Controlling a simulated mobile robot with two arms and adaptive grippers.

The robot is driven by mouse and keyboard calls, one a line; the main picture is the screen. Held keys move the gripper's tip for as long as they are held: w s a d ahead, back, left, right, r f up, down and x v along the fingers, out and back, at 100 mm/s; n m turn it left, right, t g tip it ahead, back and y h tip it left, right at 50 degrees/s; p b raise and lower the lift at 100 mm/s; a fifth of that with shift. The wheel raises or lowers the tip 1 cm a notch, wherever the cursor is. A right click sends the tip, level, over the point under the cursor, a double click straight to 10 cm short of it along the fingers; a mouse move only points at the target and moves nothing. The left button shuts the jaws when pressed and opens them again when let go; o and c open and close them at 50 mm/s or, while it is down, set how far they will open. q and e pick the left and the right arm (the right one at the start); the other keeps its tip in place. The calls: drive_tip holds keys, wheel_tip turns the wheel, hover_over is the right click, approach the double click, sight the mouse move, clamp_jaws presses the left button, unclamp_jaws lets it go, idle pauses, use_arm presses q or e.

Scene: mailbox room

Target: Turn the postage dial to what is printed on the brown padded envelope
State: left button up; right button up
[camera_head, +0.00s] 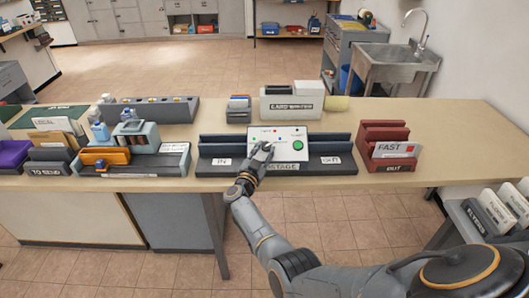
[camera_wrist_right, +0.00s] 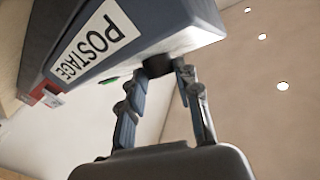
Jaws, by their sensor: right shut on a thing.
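The postage machine has a white sloped panel (camera_head: 291,133) with a green button (camera_head: 298,145) and stands in the middle of the counter. My right gripper (camera_head: 262,151) is at the left front of this panel and covers the dial in the head view. In the right wrist view my right gripper (camera_wrist_right: 160,92) has its fingers around a dark knob (camera_wrist_right: 157,66), the postage dial, under the panel's edge. The POSTAGE label (camera_wrist_right: 94,42) shows beside it. The dial's marks cannot be read. I cannot pick out the brown padded envelope for sure. My left gripper is not in view.
Dark IN and OUT trays (camera_head: 219,164) flank the machine. A red rack (camera_head: 385,133) marked FAST stands to the right, and a card writer (camera_head: 291,103) behind. Holders with tan envelopes (camera_head: 52,138) crowd the left. The counter's right end (camera_head: 464,125) is clear.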

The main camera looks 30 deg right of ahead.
drive_tip(key=o, duration=1.1)
drive_tip(key=shift+o, duration=0.2)
wheel_tip(320, 180, up, 10)
idle(0.4)
